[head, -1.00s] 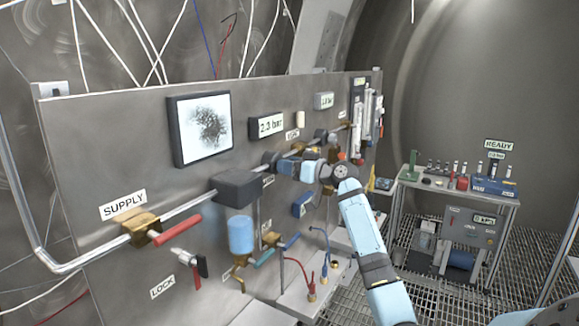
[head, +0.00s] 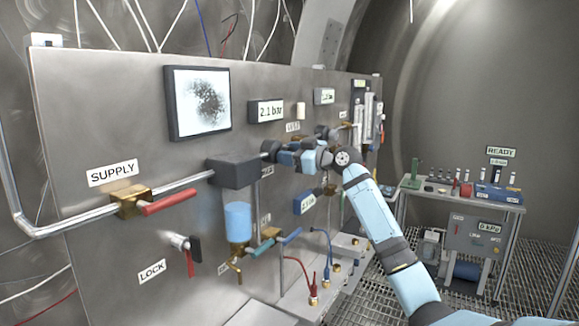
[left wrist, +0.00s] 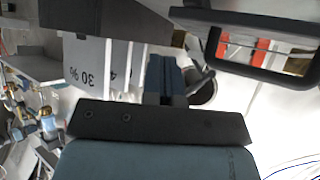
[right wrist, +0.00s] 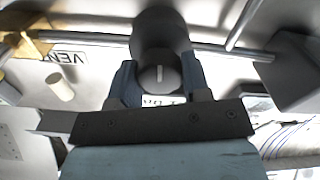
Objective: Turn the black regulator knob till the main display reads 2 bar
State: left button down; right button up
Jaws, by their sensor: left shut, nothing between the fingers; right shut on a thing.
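The main display (head: 267,111) on the steel panel reads 2.1 bar in the head view. The black regulator knob (right wrist: 160,74) sits between the two fingers of my right gripper (right wrist: 160,85) in the right wrist view. A pale line marks its face, pointing roughly straight up in that picture. In the head view my right gripper (head: 284,155) reaches the knob from the right and partly hides it. My left gripper (left wrist: 166,80) is shut and empty in the left wrist view. It is outside the head view.
A red-handled supply valve (head: 168,202), a lock valve (head: 190,254) and a blue filter bowl (head: 238,222) stick out from the panel. A large screen (head: 198,102) hangs left of the display. A cart (head: 460,204) with small items stands at the right.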

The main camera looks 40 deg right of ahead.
pick_arm(q)
jog(key=shift+f+b, duration=0.4)
jog(key=shift+f, duration=0.2)
pick_arm(e)
jog(key=shift+f+n, duration=0.1)
jog(key=shift+n, duration=0.3)
pick_arm(q)
jog(key=shift+w+r, duration=0.1)
jog(key=shift+r, duration=0.15)
jog(key=shift+f, duration=0.15)
pick_arm(e)
jog(key=o, duration=0.9)
